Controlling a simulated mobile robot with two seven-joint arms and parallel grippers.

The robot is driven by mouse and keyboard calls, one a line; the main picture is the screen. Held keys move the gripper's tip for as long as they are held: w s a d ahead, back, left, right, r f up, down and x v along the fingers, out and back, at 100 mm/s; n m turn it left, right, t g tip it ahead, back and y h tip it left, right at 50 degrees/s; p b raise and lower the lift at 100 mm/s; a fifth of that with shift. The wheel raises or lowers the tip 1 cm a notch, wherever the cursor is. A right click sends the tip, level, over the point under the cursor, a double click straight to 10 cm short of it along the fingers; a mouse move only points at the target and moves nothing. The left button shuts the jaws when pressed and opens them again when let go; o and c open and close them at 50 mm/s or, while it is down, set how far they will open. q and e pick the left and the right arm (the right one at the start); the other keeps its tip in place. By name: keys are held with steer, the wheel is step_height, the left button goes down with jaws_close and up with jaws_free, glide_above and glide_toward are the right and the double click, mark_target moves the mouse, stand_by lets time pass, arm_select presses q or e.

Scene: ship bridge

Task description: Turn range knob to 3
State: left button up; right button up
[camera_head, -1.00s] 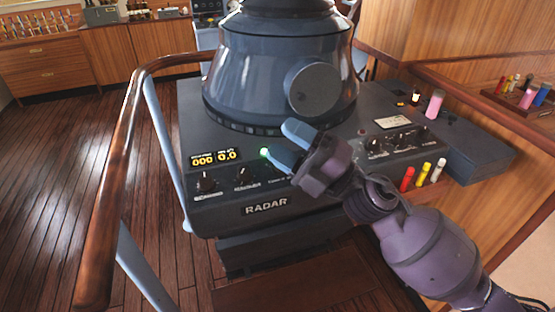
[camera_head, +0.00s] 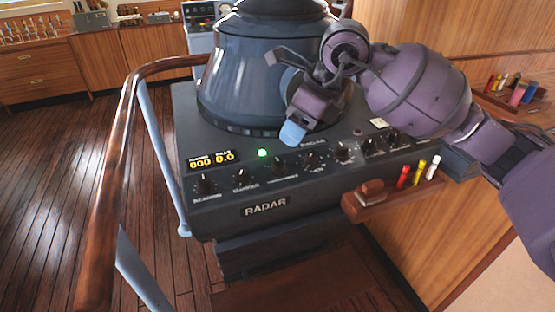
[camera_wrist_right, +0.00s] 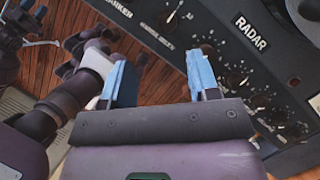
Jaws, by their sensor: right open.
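The radar console (camera_head: 225,205) carries a row of black knobs along its sloped front panel, including one at the left (camera_head: 205,183), one near the middle (camera_head: 279,166) and one further right (camera_head: 341,151). Their labels are too blurred to tell which is the range knob or where it points. My right gripper (camera_head: 290,104) hovers over the panel behind the middle knobs, its pale blue fingers spread and empty. The right wrist view shows both fingers (camera_wrist_right: 160,78) apart, with knobs (camera_wrist_right: 237,78) beyond the right finger.
The round radar housing (camera_head: 235,80) stands close behind my gripper. A wooden handrail (camera_head: 118,150) curves around the left side. A small shelf (camera_head: 390,196) with coloured markers juts out at front right. A green lamp (camera_head: 262,153) and yellow displays (camera_head: 213,160) sit on the panel.

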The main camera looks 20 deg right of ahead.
mark_target(279, 161)
steer(key=shift+h, duration=0.3)
steer(key=x, duration=0.4)
steer(key=b+x, duration=0.1)
steer(key=x, duration=0.4)
steer(key=shift+w+d, duration=0.2)
steer(key=shift+d, duration=0.05)
steer(key=shift+w+a+f, duration=0.1)
steer(key=shift+w+f, duration=0.05)
steer(key=shift+f, duration=0.45)
arm_select(q)
steer(key=shift+w+d+f, duration=0.15)
steer(key=shift+w+f, duration=0.1)
steer(key=shift+w, duration=0.1)
arm_select(e)
steer(key=shift+a+f, duration=0.1)
